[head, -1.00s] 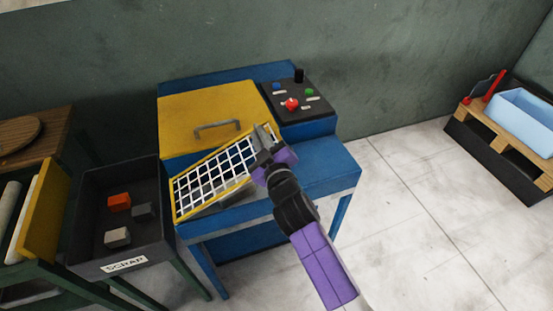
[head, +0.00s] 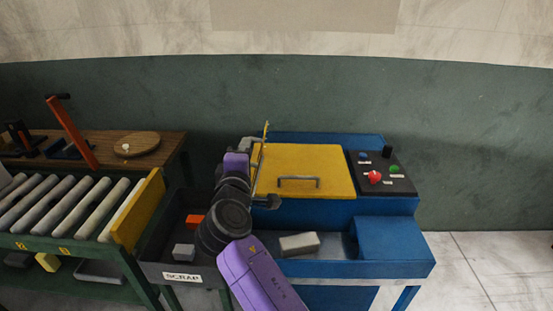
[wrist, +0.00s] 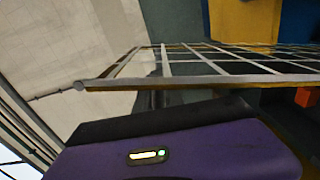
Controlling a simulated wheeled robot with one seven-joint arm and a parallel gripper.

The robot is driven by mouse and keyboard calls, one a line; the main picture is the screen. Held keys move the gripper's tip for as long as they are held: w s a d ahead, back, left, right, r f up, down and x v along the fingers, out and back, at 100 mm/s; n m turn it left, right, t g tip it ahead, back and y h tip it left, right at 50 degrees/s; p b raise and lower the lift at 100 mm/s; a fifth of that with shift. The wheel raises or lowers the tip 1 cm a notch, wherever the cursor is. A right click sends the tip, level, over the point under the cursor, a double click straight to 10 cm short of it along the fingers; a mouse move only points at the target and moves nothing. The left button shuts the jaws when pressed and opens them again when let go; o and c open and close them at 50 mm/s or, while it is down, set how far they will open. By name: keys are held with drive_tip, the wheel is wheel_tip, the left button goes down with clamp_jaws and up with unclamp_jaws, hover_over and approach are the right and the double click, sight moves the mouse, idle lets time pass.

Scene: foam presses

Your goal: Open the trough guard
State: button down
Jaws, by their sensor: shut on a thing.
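The trough guard (head: 261,152), a yellow-framed white mesh panel, stands swung up at the left side of the blue press, nearly edge-on in the head view. In the wrist view the guard's mesh (wrist: 215,67) stretches across the upper right. My gripper (head: 251,147) is shut on the guard at its upper part; my arm hides much of the contact. The trough (head: 335,246) lies uncovered, with a pale grey block (head: 299,243) in it.
A yellow lid with a handle (head: 300,181) and a black control panel (head: 381,174) are on the press. A scrap bin (head: 158,268) holding orange and grey blocks, and a roller conveyor (head: 65,208), stand at left. Floor at the right is clear.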

drive_tip(key=a+n, duration=0.2)
drive_tip(key=a, duration=0.4)
drive_tip(key=shift+r+b, duration=0.4)
drive_tip(key=shift+w+a, duration=0.1)
drive_tip(key=c, duration=1.6)
unclamp_jaws()
drive_tip(key=shift+o, duration=0.5)
drive_tip(key=shift+f, duration=0.15)
drive_tip(key=s+b, duration=0.1)
drive_tip(key=s, duration=0.6)
drive_tip(key=shift+s, duration=0.4)
